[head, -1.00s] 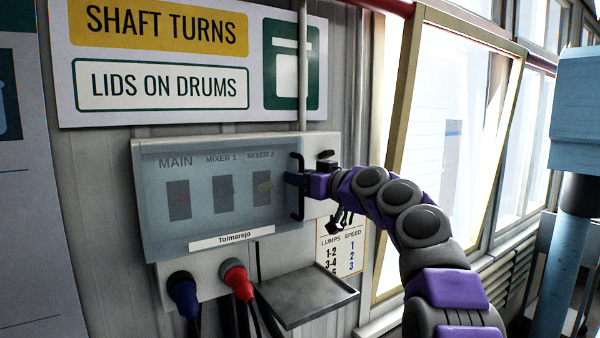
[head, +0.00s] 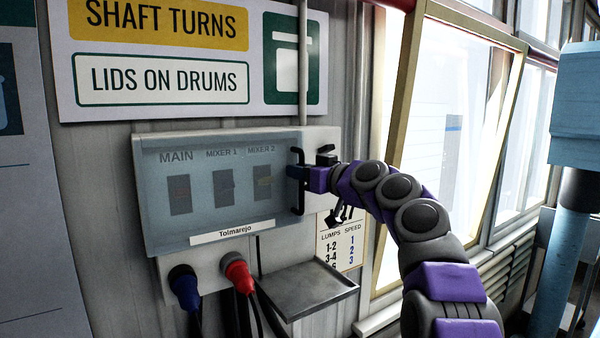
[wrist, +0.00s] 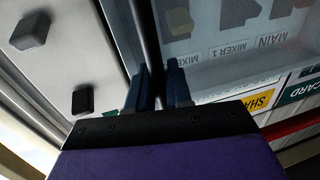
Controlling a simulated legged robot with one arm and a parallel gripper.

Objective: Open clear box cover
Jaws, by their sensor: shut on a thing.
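The clear box cover (head: 215,222) is a tinted see-through panel over switches marked MAIN, MIXER 1 and MIXER 2, with a "Tolmarejo" label at its lower edge. It lies over the front of the wall box and looks closed. Its black upright handle (head: 300,199) is on the right edge. My gripper (head: 301,173) reaches in from the right and is shut on the handle. In the wrist view, the blue fingers of my gripper (wrist: 157,83) stand on either side of the dark handle bar (wrist: 149,50).
A metal tray (head: 308,292) sticks out below the box. A blue plug (head: 184,288) and a red plug (head: 238,274) with hanging cables are under it. A black latch-like part (head: 327,156) sits right of the handle. A tilted window frame (head: 405,150) stands behind my arm.

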